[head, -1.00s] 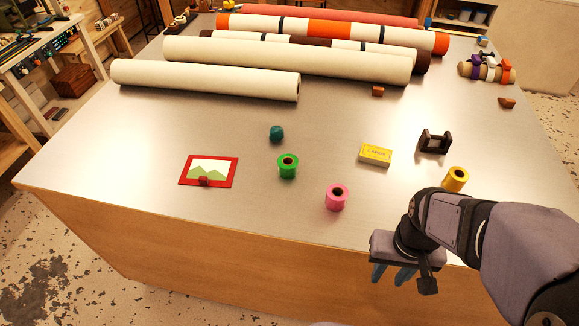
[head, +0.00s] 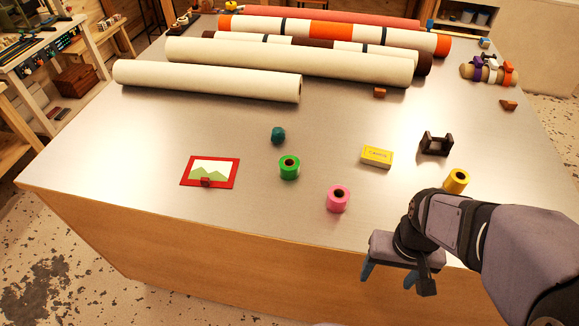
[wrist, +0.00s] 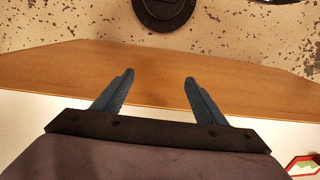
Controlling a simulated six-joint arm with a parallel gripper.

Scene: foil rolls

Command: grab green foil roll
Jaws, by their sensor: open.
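The green foil roll (head: 289,168) stands upright on the table (head: 120,150), in the middle of the near half in the head view. My gripper (head: 389,277) is at the lower right, off the table's front edge and well apart from the roll. Its two blue fingers are spread and empty. In the wrist view my gripper (wrist: 156,82) shows both fingers apart with nothing between them. The green roll is not in the wrist view.
A pink roll (head: 338,199) and a yellow roll (head: 456,181) stand near the front edge. A teal lump (head: 278,135) sits just behind the green roll. A red-framed picture (head: 188,174), a yellow box (head: 377,157) and a dark holder (head: 436,143) lie around. Long rolls (head: 210,82) fill the back.

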